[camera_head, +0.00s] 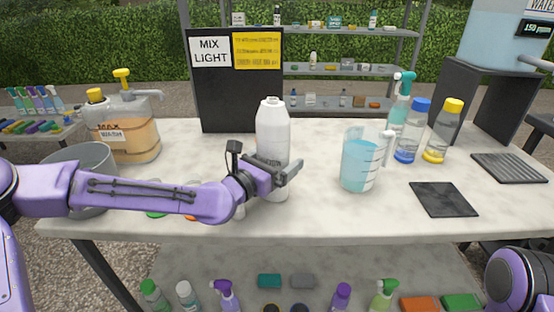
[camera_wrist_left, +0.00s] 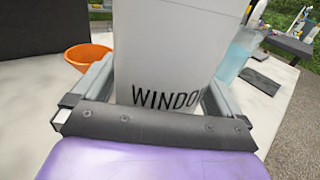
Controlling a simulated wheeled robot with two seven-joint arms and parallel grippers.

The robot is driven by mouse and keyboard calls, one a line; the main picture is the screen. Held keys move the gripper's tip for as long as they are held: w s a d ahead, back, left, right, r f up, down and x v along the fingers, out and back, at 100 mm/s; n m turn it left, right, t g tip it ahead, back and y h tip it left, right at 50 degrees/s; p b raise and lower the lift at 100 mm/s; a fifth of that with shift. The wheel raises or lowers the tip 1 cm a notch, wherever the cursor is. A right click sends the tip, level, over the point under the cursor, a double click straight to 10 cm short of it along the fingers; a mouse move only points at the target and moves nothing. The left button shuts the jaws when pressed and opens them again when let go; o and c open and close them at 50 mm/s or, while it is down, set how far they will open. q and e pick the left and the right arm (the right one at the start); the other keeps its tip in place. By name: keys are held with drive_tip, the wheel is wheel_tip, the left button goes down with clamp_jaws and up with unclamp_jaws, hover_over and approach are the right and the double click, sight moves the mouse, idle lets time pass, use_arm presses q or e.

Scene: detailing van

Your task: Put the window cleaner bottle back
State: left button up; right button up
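The window cleaner bottle (camera_head: 272,130) is white, upright and capped, at the middle of the table in the head view. In the left wrist view it fills the space between the fingers, with black letters "WINDO" (camera_wrist_left: 165,99) showing. My left gripper (camera_head: 285,180) is around its lower body, one finger against each side, and looks shut on it. The gripper hides part of the bottle, and I cannot tell whether its base touches the table. Part of my right arm shows at the lower right; its gripper is out of view.
A measuring jug (camera_head: 360,165) of blue liquid stands right of the bottle, with a teal spray bottle (camera_head: 398,105) and capped bottles (camera_head: 437,135) behind. A black sign (camera_head: 225,100) stands behind. A jug of orange liquid (camera_head: 130,135) is left. A dark mat (camera_head: 443,199) lies right. Back shelves (camera_head: 350,69) hold supplies.

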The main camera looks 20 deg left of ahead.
use_arm(q)
drive_tip(key=shift+r, duration=0.3)
drive_tip(key=p+v, duration=0.9)
drive_tip(key=v, duration=0.3)
